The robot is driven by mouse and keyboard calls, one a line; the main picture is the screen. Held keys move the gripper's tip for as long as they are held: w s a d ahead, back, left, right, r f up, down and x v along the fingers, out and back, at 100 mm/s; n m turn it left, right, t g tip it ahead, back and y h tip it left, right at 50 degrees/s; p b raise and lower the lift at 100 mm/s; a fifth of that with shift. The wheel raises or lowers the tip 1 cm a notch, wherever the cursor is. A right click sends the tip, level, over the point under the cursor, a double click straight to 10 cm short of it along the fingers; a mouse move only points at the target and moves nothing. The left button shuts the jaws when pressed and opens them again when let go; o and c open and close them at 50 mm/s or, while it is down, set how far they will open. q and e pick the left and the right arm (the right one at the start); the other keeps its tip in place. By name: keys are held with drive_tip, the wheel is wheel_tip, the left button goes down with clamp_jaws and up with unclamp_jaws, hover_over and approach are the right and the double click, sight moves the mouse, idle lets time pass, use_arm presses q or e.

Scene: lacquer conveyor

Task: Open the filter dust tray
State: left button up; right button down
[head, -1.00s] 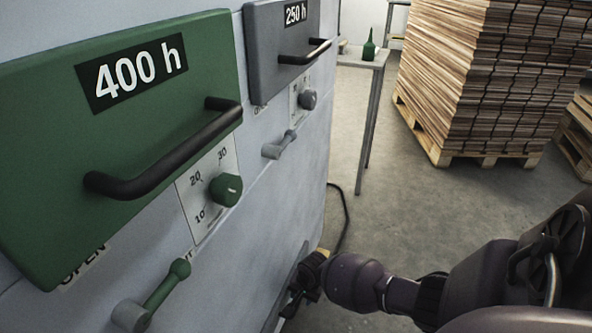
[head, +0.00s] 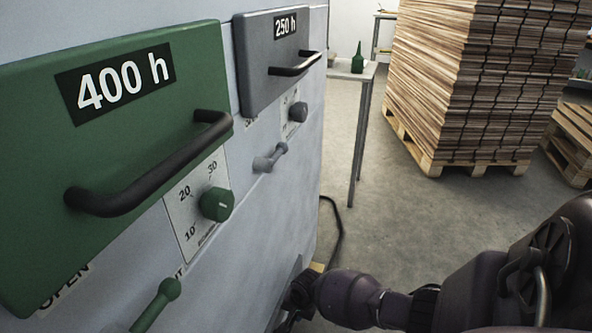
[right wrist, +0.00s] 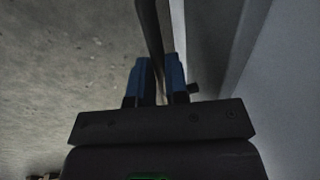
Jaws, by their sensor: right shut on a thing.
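My right gripper (head: 292,302) is low beside the grey machine, near the bottom edge of the head view, and partly cut off and dark there. In the right wrist view its two blue fingers (right wrist: 160,80) are shut on a dark bar-like handle (right wrist: 150,25), which runs up between them. A grey front (right wrist: 215,35) stands right of the bar, probably the dust tray's, but no label shows. I cannot tell whether this front stands out from the machine. My left gripper is out of view.
The machine (head: 275,190) carries a green 400 h cover (head: 60,170) and a grey 250 h cover (head: 250,65), with handles, knobs and levers. A dark cable lies by its far corner. A small table (head: 350,75) and a stacked pallet (head: 470,95) stand beyond; the floor between is clear.

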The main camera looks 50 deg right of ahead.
use_arm(q)
drive_tip(key=p, duration=0.3)
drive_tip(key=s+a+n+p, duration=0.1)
drive_tip(key=p, duration=0.2)
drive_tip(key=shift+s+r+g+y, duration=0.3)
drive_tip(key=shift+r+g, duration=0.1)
use_arm(e)
drive_tip(key=s+d, duration=0.4)
drive_tip(key=s, duration=0.5)
drive_tip(key=s+d, duration=0.4)
drive_tip(key=s, duration=0.6)
drive_tip(key=s+d, duration=0.3)
drive_tip(key=s, duration=0.6)
drive_tip(key=shift+s+d, duration=0.2)
drive_tip(key=shift+d, duration=0.2)
drive_tip(key=shift+s, duration=0.1)
drive_tip(key=c, duration=1.3)
unclamp_jaws()
drive_tip(key=shift+s+d, duration=0.1)
drive_tip(key=shift+o, duration=0.9)
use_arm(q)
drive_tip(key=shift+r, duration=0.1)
